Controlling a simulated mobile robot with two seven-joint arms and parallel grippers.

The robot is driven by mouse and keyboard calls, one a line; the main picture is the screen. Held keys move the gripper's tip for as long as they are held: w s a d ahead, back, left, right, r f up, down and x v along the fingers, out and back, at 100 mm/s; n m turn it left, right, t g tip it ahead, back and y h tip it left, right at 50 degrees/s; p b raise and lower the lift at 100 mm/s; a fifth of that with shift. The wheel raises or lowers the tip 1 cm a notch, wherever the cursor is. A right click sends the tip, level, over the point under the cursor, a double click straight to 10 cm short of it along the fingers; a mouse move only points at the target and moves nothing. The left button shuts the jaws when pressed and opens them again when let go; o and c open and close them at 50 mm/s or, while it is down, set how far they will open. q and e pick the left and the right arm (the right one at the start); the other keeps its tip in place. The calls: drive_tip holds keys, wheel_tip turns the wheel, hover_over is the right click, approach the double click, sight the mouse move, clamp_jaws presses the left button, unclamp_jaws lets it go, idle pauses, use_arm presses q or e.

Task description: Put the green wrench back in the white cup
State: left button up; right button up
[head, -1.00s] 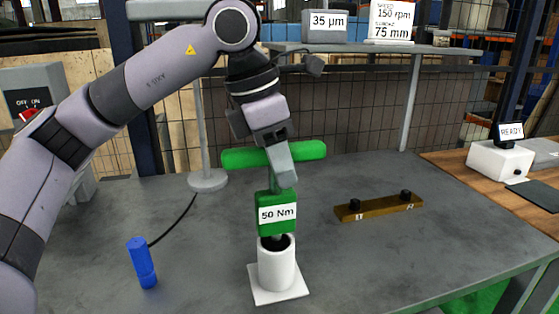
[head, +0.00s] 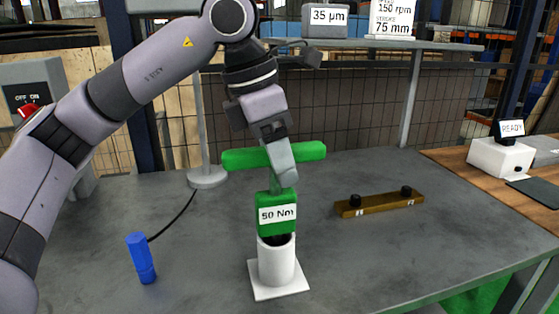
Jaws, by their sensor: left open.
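The green wrench (head: 277,214) has a T-shaped green handle and a "50 Nm" label. It stands upright with its lower end inside the white cup (head: 277,264), which sits on a white square base on the grey table. My left gripper (head: 282,172) comes down from above at the wrench's crossbar. It is open, with its near finger in front of the bar. The far finger is hidden. My right gripper is not in view.
A blue cylinder (head: 141,258) with a black cable stands on the table at left. A brass-coloured bar (head: 379,205) with two black knobs lies at right. A grey post (head: 207,178) stands behind the arm. A shelf (head: 400,45) crosses the back. The front right of the table is clear.

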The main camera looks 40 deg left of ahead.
use_arm(q)
drive_tip(key=v, duration=0.6)
drive_tip(key=shift+s, duration=0.1)
idle(0.4)
